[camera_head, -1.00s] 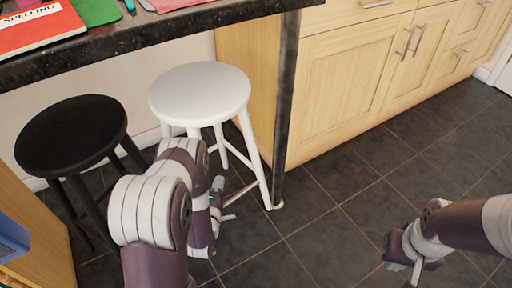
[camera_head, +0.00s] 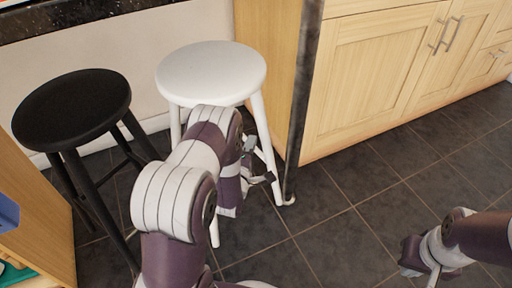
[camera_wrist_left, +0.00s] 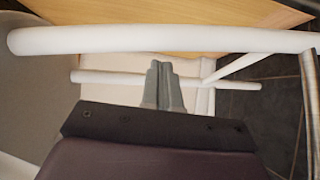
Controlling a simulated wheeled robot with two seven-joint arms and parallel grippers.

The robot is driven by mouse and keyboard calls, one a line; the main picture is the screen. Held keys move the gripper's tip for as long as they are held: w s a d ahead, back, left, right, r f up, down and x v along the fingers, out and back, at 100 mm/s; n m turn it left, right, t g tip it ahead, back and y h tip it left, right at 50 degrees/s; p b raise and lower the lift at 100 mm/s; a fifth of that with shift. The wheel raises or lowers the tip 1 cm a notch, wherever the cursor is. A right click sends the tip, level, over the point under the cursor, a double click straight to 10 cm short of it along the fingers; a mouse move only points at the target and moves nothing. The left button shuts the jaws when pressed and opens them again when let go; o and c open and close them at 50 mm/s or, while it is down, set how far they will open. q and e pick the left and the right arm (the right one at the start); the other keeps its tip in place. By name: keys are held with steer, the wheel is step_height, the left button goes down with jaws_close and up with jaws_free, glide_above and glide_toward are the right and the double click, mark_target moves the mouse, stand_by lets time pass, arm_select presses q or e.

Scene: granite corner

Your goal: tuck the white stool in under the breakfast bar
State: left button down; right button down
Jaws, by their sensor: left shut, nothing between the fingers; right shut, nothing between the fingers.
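The white stool (camera_head: 211,72) stands upright on the floor between a black stool and a dark metal post. Its round seat shows clearly; my left arm hides part of its legs. The breakfast bar (camera_head: 60,18) shows only as a dark speckled counter edge at upper left. My left gripper (camera_head: 264,179) is shut and empty, low among the stool's legs, close to the right front leg; I cannot tell whether it touches. In the left wrist view the shut fingers (camera_wrist_left: 162,84) point towards white stool bars (camera_wrist_left: 160,39). My right gripper (camera_head: 433,279) is shut and empty above the floor.
The black stool (camera_head: 72,108) stands close on the left. The metal post (camera_head: 302,100) and wooden end panel (camera_head: 265,50) stand just right of the white stool. Wooden cupboards (camera_head: 375,75) line the right. The tiled floor (camera_head: 345,215) in front is open.

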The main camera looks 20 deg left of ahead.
mark_target(266, 134)
arm_select(q)
steer(key=shift+w+d, duration=0.55)
steer(key=shift+w, duration=0.2)
steer(key=shift+w+d, duration=0.9)
steer(key=shift+w, duration=0.3)
steer(key=shift+r, duration=0.1)
